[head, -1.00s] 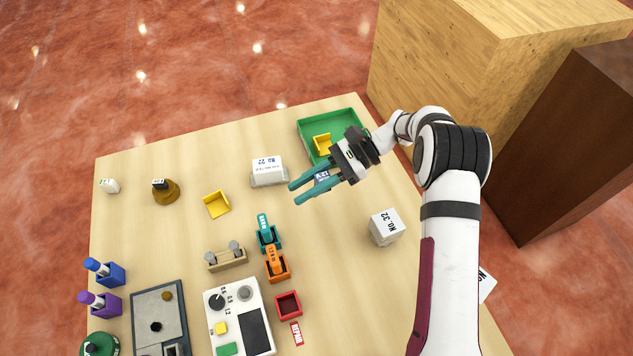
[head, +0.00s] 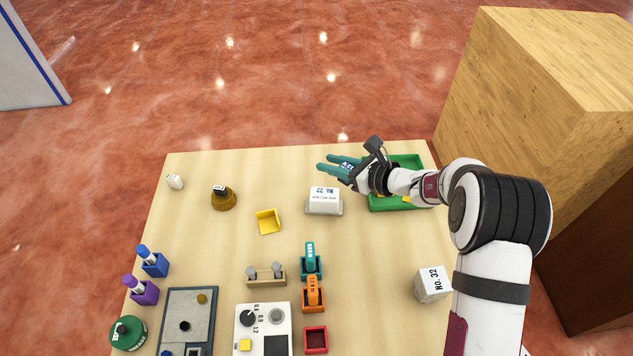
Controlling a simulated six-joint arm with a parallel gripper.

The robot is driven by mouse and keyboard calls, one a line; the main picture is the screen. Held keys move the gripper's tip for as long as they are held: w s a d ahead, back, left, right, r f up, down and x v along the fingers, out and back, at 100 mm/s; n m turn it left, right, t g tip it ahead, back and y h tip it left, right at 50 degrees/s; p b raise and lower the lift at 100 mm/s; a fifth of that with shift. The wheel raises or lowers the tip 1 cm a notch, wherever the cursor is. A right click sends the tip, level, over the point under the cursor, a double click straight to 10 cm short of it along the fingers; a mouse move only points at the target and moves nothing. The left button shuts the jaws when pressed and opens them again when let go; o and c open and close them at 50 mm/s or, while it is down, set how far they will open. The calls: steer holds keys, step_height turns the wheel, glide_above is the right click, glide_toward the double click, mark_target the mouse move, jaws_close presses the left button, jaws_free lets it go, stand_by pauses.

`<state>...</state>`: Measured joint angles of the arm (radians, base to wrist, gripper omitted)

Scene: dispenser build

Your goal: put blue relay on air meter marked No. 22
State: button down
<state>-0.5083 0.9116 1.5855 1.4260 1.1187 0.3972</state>
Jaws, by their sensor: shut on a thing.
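The air meter marked No. 22 (head: 324,203), a whitish block on a grey base, stands on the table just below the gripper in the picture. The relay is apart from the meter, beyond it and slightly to its right. A similar white block marked No. 32 (head: 432,285) stands at the right.
A green tray (head: 408,162) lies under my arm, right of the meter. A yellow holder (head: 268,221), a brown round piece (head: 223,199), and teal (head: 311,264) and orange (head: 313,296) holders stand nearby. Table between the meter and No. 32 is clear.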

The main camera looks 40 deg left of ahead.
steer(key=a+f, duration=0.1)
steer(key=s+a+f, duration=0.1)
steer(key=a, duration=0.1)
steer(key=a+f, duration=0.1)
steer(key=shift+s+a+f, duration=0.15)
steer(key=shift+s+a, duration=0.05)
steer(key=shift+s, duration=0.15)
steer(key=shift+f, duration=1.8)
steer(key=c, duration=0.7)
jaws_free()
steer(key=shift+f, duration=0.15)
steer(key=shift+o, duration=0.2)
